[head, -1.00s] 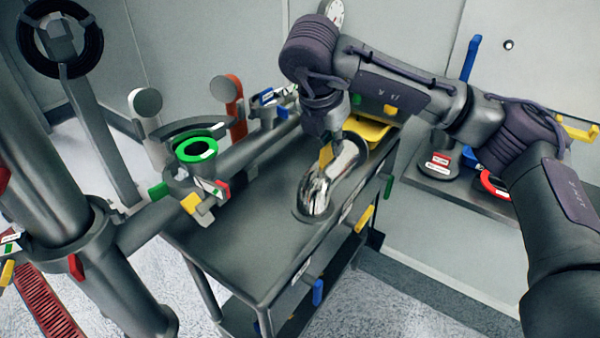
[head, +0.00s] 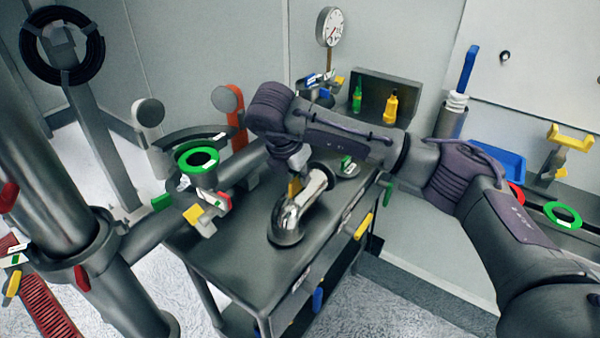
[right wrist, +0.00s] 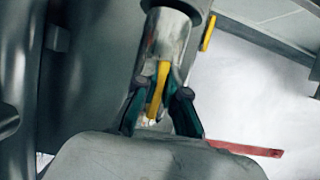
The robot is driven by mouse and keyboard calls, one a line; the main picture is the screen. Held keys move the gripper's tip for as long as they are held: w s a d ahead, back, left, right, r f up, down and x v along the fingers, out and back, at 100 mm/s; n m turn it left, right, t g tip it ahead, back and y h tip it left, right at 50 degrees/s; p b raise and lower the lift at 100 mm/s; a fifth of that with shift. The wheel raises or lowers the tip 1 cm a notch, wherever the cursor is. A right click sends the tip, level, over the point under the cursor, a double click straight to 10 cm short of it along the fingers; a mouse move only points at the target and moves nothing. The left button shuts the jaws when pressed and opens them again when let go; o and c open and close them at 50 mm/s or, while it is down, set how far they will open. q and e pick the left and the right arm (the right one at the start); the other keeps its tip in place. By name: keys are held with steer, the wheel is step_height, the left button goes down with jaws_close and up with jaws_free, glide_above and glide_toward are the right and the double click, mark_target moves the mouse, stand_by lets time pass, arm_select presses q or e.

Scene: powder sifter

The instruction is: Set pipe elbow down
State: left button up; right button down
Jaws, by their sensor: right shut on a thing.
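The pipe elbow (head: 301,205) is a shiny chrome bent pipe with a dark flange at its lower end. In the head view it is over the grey cart top (head: 232,248); I cannot tell whether its flange touches the surface. My right gripper (head: 297,180) is at the elbow's left side, partly hidden under my wrist. In the right wrist view the fingers of my right gripper (right wrist: 162,92) are shut on the elbow (right wrist: 168,45), with a yellow piece between them. My left gripper is not in view.
A valve with a green ring (head: 198,160) and large pipes stand left of the cart. A gauge (head: 329,27) and a dark box with yellow and green bottles (head: 391,104) are behind. A side bench with a blue tray (head: 497,160) is at right. The cart's front left top is bare.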

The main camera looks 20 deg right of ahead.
steer(key=c, duration=1.2)
jaws_free()
steer(key=shift+c, duration=0.2)
steer(key=v, duration=1.2)
